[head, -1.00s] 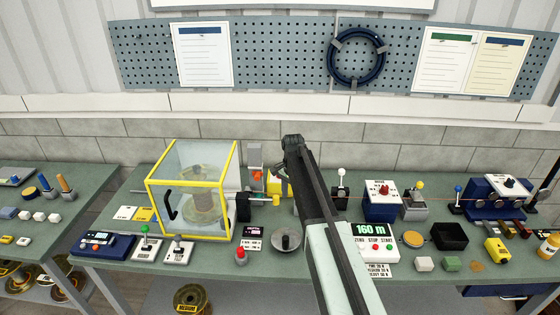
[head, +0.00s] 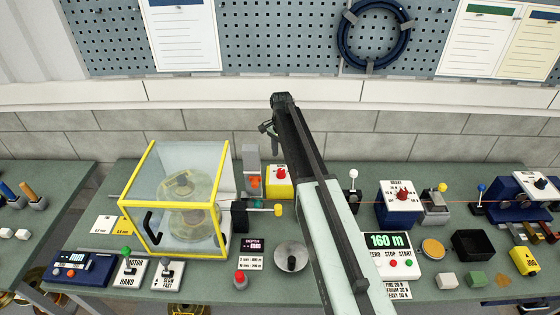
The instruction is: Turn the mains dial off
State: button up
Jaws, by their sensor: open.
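No label reading mains is legible. Three knobs could be the mains dial: a red knob (head: 281,172) on a yellow box (head: 281,187) near the back of the bench, a red knob (head: 402,190) on a blue box with a white top (head: 400,212) right of my arm, and a black knob (head: 541,183) on a dark blue unit at the far right. My gripper (head: 267,128) is open, small and dark, at the end of my raised arm. In the picture it sits above the yellow box, apart from it and empty.
A yellow-framed clear guard (head: 222,190) encloses a spool at left. Lever switches (head: 129,267), a red button (head: 240,280) and a grey disc (head: 291,256) line the front. The wall is behind.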

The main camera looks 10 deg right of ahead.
aim_at(281, 170)
notch_tip(281, 170, down, 8)
jog(key=b, duration=0.8)
jog(key=shift+w, duration=0.1)
jog(key=shift+r, duration=0.1)
grip_shut()
